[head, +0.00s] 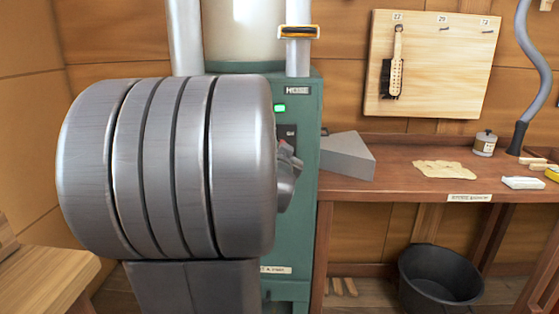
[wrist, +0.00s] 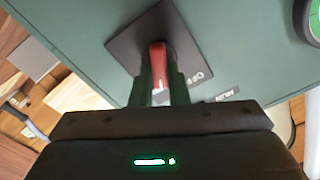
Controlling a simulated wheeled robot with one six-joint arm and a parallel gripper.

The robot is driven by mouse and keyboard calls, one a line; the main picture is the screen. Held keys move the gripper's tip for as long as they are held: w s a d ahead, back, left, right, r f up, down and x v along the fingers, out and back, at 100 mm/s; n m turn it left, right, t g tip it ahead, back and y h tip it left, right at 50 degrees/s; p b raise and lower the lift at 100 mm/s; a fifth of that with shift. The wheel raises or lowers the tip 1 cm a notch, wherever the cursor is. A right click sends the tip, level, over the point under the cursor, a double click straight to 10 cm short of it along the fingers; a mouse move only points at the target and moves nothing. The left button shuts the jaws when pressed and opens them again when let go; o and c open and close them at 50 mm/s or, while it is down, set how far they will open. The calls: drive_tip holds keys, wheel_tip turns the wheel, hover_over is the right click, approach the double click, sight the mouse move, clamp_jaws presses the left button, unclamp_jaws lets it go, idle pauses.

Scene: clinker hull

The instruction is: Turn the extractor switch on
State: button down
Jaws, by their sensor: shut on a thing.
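The extractor switch is a red lever (wrist: 158,57) on a dark square plate (wrist: 126,45), set on the front of a green cabinet (head: 305,190). The word OFF is readable beside the lever in the wrist view. My gripper (wrist: 160,80) is shut on the red lever, one finger on each side. In the head view my grey arm covers most of the cabinet front. Only part of the dark switch plate (head: 287,131) shows there, above my wrist, and the lever itself is hidden.
A green lamp (head: 279,108) glows on the cabinet above the switch. A wooden bench (head: 390,183) on the right holds a grey wedge-shaped block (head: 347,156), a cloth (head: 445,169) and a small jar (head: 484,144). A black tub (head: 440,275) stands on the floor below.

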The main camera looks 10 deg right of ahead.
drive_tip(key=shift+m+b, duration=0.45)
drive_tip(key=shift+m, duration=0.15)
drive_tip(key=c, duration=1.4)
unclamp_jaws()
drive_tip(key=shift+s, duration=0.1)
drive_tip(key=p+v, duration=0.2)
drive_tip(key=v, duration=1.1)
drive_tip(key=shift+s, duration=0.3)
